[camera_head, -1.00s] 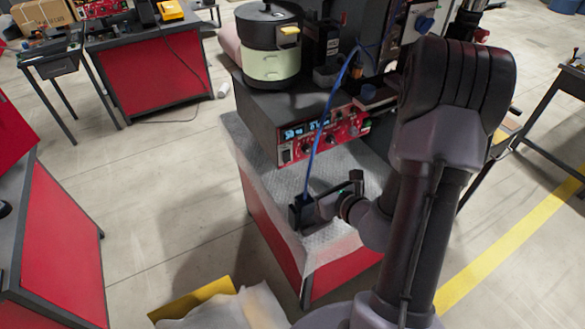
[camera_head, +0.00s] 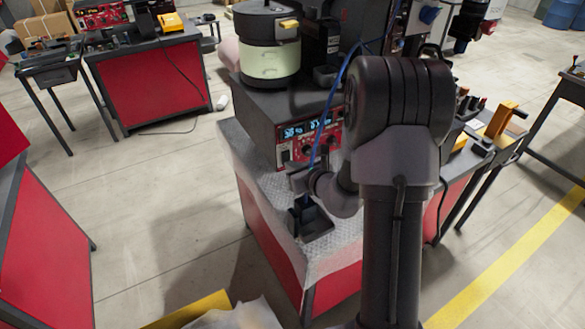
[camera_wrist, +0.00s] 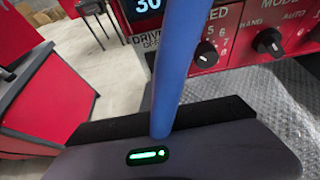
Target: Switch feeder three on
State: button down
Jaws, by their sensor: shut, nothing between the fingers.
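A bowl feeder (camera_head: 270,50) with a dark top and cream band stands on a grey control box (camera_head: 252,108). Its red front panel (camera_head: 325,146) has lit displays, knobs and a pale switch (camera_head: 285,156) at lower left. In the wrist view the panel (camera_wrist: 235,45) shows a speed knob (camera_wrist: 206,54), a mode knob (camera_wrist: 268,42) and a "DRIVE" label (camera_wrist: 152,40). I cannot read a feeder number or the switch position. My gripper (camera_head: 299,192) is shut and empty, in front of the panel's lower left, apparently apart from it.
A blue cable (camera_head: 327,112) hangs along my arm and crosses the wrist view (camera_wrist: 178,65), hiding part of the panel. Another bench (camera_head: 150,85) with red equipment stands behind left.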

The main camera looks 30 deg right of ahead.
jog(key=shift+w+f, duration=0.1)
jog(key=shift+w, duration=0.1)
dwell(0.4)
jog(key=shift+r+p, duration=0.65)
jog(key=shift+r, duration=0.35)
